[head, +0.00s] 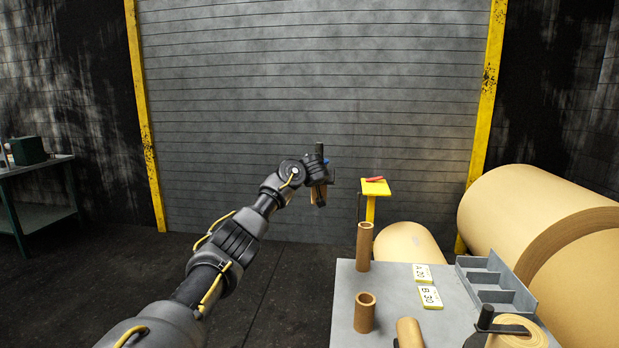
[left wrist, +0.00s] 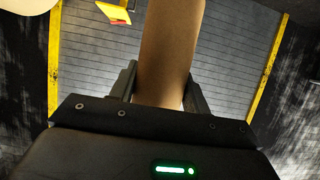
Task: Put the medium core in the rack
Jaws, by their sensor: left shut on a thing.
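My left gripper (head: 319,188) is held out in the air, left of the table and well away from the rack. It is shut on a brown cardboard core, and the left wrist view shows that core (left wrist: 170,55) between the two fingers. In the head view the arm mostly hides it, so its length is unclear. A tall core (head: 364,246) and a short core (head: 365,313) stand upright on the table. Another core (head: 409,333) shows at the bottom edge, partly cut off. The grey rack (head: 487,279) with open compartments sits at the table's right. My right gripper is out of view.
The grey table (head: 390,285) carries two labelled cards (head: 430,297) and a brown roll (head: 517,332) beside a dark handled object (head: 485,319). A yellow stand (head: 375,188) holds a red item. Floor left of the table is clear.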

